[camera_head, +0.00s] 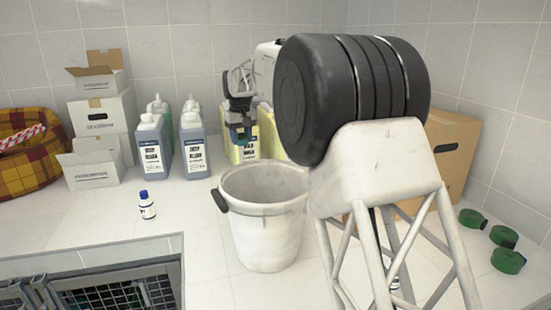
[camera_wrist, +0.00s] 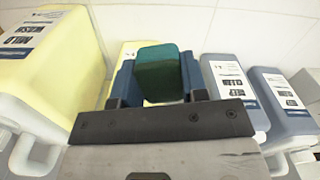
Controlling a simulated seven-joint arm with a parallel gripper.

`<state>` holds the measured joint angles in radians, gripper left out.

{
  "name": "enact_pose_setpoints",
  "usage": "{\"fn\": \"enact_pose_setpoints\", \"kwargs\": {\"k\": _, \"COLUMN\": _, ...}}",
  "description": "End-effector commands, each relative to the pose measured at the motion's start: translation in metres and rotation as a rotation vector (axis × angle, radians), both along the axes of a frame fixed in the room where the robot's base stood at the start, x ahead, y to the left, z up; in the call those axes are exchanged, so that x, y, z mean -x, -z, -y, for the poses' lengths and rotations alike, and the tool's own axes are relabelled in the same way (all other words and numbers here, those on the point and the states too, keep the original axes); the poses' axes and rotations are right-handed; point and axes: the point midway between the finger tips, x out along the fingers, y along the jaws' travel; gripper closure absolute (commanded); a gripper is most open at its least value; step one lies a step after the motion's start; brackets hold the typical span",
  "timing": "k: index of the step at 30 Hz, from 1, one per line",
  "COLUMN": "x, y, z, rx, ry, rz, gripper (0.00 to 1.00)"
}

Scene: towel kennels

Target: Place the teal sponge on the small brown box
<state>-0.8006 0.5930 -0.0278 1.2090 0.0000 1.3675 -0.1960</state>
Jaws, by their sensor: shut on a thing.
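The teal sponge (camera_wrist: 163,73) is dark green-teal and sits between the two blue fingers of my gripper (camera_head: 240,132) in the wrist view. My gripper is shut on it. In the head view the gripper hangs in front of the yellow jugs, above and behind the white bucket; I cannot make out the sponge there. A small open brown box (camera_head: 97,82) stands on top of a larger white box at the back left, apart from the gripper and to its left.
Blue jugs (camera_head: 193,148) stand between the gripper and the boxes. A white bucket (camera_head: 265,225) stands in front of the gripper. A plaid basket (camera_head: 35,172) is at far left, a small bottle (camera_head: 147,206) on the counter. A larger brown box (camera_head: 457,150) stands behind my arm. Green rolls (camera_head: 508,260) lie right.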

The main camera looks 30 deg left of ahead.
Motion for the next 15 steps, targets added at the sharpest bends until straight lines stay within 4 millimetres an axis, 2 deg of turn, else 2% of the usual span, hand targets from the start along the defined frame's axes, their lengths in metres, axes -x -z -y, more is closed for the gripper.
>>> {"fn": "enact_pose_setpoints", "kwargs": {"k": 8, "x": 0.000, "y": -0.001, "z": 0.006, "rx": 0.000, "ry": 0.002, "rz": 0.000, "gripper": 0.81}}
{"fn": "enact_pose_setpoints", "kwargs": {"k": 15, "x": -0.001, "y": -0.002, "z": 0.033, "rx": -0.001, "ry": 0.015, "rz": 0.001, "gripper": 0.81}}
